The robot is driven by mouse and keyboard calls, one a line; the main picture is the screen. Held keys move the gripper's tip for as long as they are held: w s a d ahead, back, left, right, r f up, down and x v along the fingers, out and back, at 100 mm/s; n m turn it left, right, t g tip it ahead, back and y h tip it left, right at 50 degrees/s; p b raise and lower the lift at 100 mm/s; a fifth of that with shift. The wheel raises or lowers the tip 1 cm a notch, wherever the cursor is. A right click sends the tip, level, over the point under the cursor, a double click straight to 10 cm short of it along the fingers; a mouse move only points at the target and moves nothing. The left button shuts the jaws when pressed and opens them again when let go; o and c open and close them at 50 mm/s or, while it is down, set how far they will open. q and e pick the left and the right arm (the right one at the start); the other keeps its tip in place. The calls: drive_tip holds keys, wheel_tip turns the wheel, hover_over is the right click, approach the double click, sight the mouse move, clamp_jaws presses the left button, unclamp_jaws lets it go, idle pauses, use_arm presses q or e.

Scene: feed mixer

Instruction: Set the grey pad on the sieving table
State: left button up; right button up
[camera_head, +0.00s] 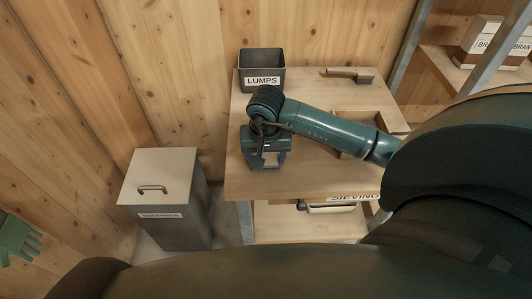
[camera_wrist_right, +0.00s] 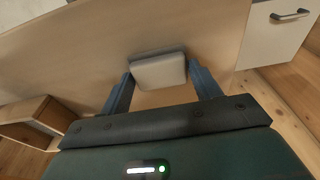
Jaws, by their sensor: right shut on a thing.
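The grey pad (camera_wrist_right: 158,70) is a small light block between the two fingers of my right gripper (camera_wrist_right: 160,88) in the wrist view. My right gripper (camera_head: 266,164) is shut on it, pointing down over the front left part of the sieving table (camera_head: 310,172). I cannot tell whether the pad touches the tabletop.
A dark bin labelled LUMPS (camera_head: 262,80) stands at the table's back left corner. A scoop (camera_head: 350,74) lies at the back, and a wooden frame (camera_head: 352,146) is partly behind my right arm. A lidded grey bin (camera_head: 160,178) stands on the floor to the left.

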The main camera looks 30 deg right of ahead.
drive_tip(key=shift+f+b, duration=0.25)
drive_tip(key=shift+b, duration=0.05)
drive_tip(key=o, duration=0.9)
drive_tip(key=shift+r, duration=0.1)
